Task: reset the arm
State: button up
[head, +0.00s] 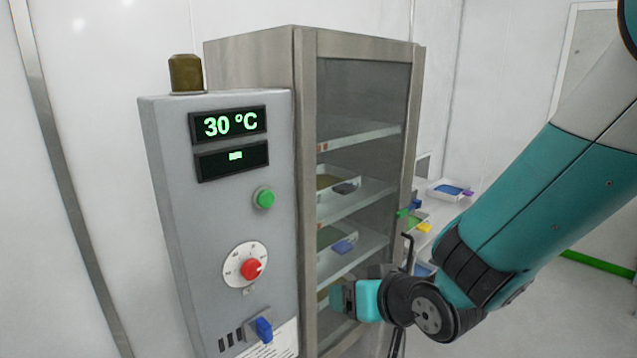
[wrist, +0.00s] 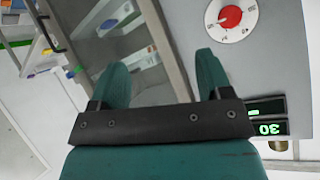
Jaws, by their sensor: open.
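My teal arm reaches in from the right in the head view. My gripper (head: 345,299) is at the lower front of a steel cabinet (head: 306,180) with a glass door. In the wrist view my gripper (wrist: 160,75) is open, its two teal fingers apart with nothing between them. The fingers point toward the cabinet's door edge and the grey control panel (wrist: 270,40). From these frames I cannot tell whether a finger touches the cabinet.
The control panel (head: 218,200) shows 30 ºC and carries a green button (head: 264,197), a red dial (head: 252,269) and a blue switch (head: 263,329). Trays (head: 338,184) sit on shelves behind the glass. More trays (head: 447,192) stand at the right. Open floor shows at the far right.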

jog(key=s+d+r+n+g+b, duration=0.1)
jog(key=s+d+r+g, duration=0.1)
jog(key=s, duration=0.5)
jog(key=s+d+r+n+g+h, duration=0.1)
jog(key=s+d+r+g, duration=0.1)
jog(key=s, duration=0.5)
jog(key=s+d+r+n+g+b, duration=0.1)
jog(key=s+d+r+n+g, duration=0.1)
jog(key=s+d+g, duration=0.2)
jog(key=s+g, duration=0.1)
jog(key=s, duration=0.2)
jog(key=shift+s+d+r+h+b, duration=0.15)
jog(key=shift+d+r+h+b, duration=0.05)
jog(key=shift+h+b, duration=0.1)
